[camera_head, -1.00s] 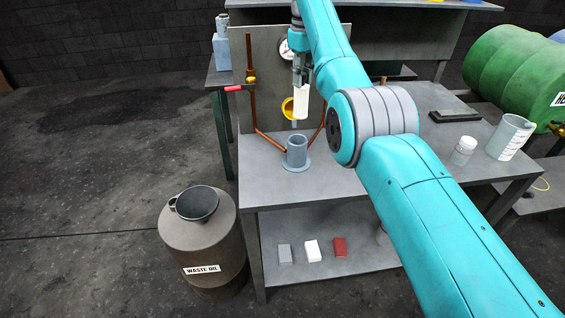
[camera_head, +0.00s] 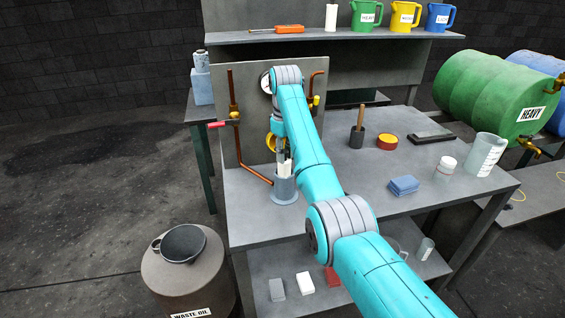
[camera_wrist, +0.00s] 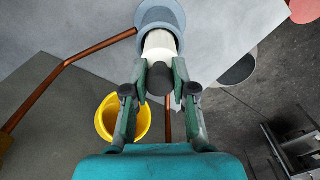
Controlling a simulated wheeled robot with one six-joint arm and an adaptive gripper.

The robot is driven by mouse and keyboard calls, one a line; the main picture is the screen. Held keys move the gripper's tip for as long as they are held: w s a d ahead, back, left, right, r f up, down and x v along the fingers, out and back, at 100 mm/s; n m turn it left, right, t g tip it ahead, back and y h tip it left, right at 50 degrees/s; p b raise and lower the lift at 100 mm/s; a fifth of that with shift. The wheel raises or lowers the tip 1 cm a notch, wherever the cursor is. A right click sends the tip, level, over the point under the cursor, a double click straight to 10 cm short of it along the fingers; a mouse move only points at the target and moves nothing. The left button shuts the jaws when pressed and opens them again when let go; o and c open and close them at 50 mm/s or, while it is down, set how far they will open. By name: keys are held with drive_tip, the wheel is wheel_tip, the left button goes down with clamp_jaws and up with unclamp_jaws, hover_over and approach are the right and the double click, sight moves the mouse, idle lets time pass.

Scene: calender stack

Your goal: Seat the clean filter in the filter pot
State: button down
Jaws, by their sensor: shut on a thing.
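My gripper (camera_head: 283,160) is shut on the white cylindrical filter (camera_head: 287,169), above the filter pot. The blue-grey filter pot (camera_head: 285,192) stands on its round flange on the bench, near the left front. The filter's lower end is at the pot's mouth and looks partly inside; the depth is hard to tell. In the wrist view my gripper (camera_wrist: 160,76) has a finger on each side of the filter (camera_wrist: 159,41), with a dark round end between them. The filter points into the pot (camera_wrist: 152,17) there. My arm hides part of the bench.
Copper pipes (camera_head: 252,162) with a red-handled valve flank the pot. A yellow cup (camera_wrist: 143,121) is close to my gripper. A blue cloth (camera_head: 404,185), white-lidded jar (camera_head: 445,166) and measuring jug (camera_head: 485,153) stand rightward. A waste oil drum (camera_head: 160,285) with a funnel stands front left.

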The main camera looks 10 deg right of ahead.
drive_tip(key=shift+f, duration=2.05)
drive_tip(key=c, duration=0.9)
unclamp_jaws()
drive_tip(key=shift+c, duration=0.2)
wheel_tip(320, 180, up, 12)
drive_tip(key=shift+r, duration=0.15)
